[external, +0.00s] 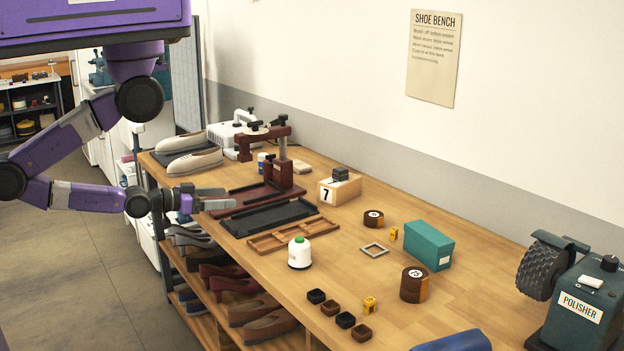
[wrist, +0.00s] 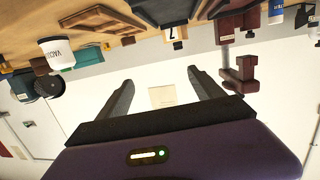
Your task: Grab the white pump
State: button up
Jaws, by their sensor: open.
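The white pump (external: 299,254) is a small rounded white body with a green top, upright on the bench near its front edge. In the wrist view, which is upside down, the white pump (wrist: 57,52) shows at upper left with dark lettering on its side. My gripper (external: 222,197) is at the bench's front edge, left of the pump and well apart from it. In the wrist view my gripper (wrist: 160,76) has its two dark fingers spread with nothing between them.
A dark tray (external: 235,228) and a wooden divided tray (external: 258,243) lie between my gripper and the pump. A dark red press (external: 283,172) stands behind. Small dark cups (external: 345,320) and a teal box (external: 428,245) are to the right. Shoes fill the shelves below.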

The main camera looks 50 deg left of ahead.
jog(key=w+d+m+h, duration=0.1)
jog(key=w+d+h, duration=0.1)
jog(key=w+d, duration=0.3)
jog(key=m+g+h, duration=0.7)
jog(key=m+g, duration=0.1)
jog(key=m, duration=0.1)
send_near(300, 249)
jog(key=w+f, duration=0.2)
jog(key=w, duration=0.1)
jog(key=shift+a+f, duration=0.2)
jog(key=shift+a, duration=0.15)
jog(key=shift+d+f+g, duration=0.15)
jog(key=shift+g, duration=0.15)
jog(key=shift+p+x, duration=0.5)
jog(key=shift+x, duration=1)
jog(key=p+x, duration=0.1)
jog(key=x, duration=0.3)
jog(key=shift+w+d, duration=0.15)
jog(key=shift+w, duration=0.05)
grip_shut()
